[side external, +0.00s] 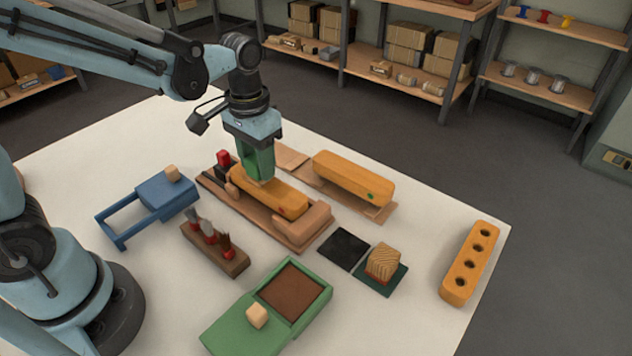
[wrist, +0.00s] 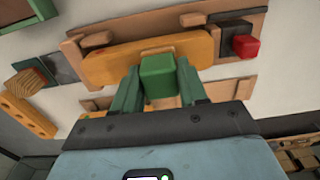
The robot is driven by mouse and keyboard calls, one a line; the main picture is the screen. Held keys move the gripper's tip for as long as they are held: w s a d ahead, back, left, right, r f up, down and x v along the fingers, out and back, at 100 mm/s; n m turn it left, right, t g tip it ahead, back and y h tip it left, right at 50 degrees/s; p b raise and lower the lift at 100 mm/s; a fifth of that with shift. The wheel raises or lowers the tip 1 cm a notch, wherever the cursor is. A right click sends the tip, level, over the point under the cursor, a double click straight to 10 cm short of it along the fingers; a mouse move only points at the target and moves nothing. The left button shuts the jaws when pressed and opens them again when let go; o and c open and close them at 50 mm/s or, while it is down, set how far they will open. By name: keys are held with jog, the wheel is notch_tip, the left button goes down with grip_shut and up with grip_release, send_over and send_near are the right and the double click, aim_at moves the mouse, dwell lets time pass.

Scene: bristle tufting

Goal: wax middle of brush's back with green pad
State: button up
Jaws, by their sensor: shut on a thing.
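My gripper (side external: 258,165) reaches down over an orange brush back (side external: 287,201), which lies in a wooden cradle (side external: 313,232) and has a red dot near its right end. In the wrist view my gripper (wrist: 159,88) is shut on a green pad (wrist: 158,74), held between its two green fingers. The brush back (wrist: 105,66) lies behind the pad there, with the pad in front of about its middle. I cannot tell whether the pad touches the wood. The fingers mostly hide the pad in the side view.
A second orange piece (side external: 352,176) with a green dot lies behind. A red-topped clamp (side external: 223,160) stands at the cradle's left end. In front are a blue frame (side external: 166,196), a tool rack (side external: 214,250) and a green box (side external: 322,300). A bristle bundle (side external: 383,262) and holed block (side external: 470,262) stand right.

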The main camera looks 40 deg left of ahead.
jog(key=shift+d, duration=3.6)
jog(key=shift+a, duration=5.4)
notch_tip(320, 180, up, 8)
jog(key=shift+d, duration=0.15)
jog(key=s+d+f, duration=0.1)
jog(key=s+d, duration=0.2)
jog(key=d, duration=0.6)
jog(key=s+d+f, duration=0.1)
jog(key=s+d, duration=0.2)
jog(key=d, duration=0.6)
jog(key=s+d+f, duration=0.1)
jog(key=s+d, duration=0.2)
jog(key=d, duration=0.7)
jog(key=w+a+f, duration=0.2)
jog(key=w, duration=0.1)
jog(key=w+a+f, duration=0.1)
jog(key=w+f, duration=0.1)
jog(key=w, duration=0.1)
jog(key=w+a+f, duration=0.2)
jog(key=w, duration=0.1)
jog(key=shift+w+a+f, duration=0.3)
jog(key=shift+w+f, duration=0.05)
jog(key=shift+w, duration=0.05)
jog(key=shift+f, duration=2.05)
jog(key=shift+f, duration=0.1)
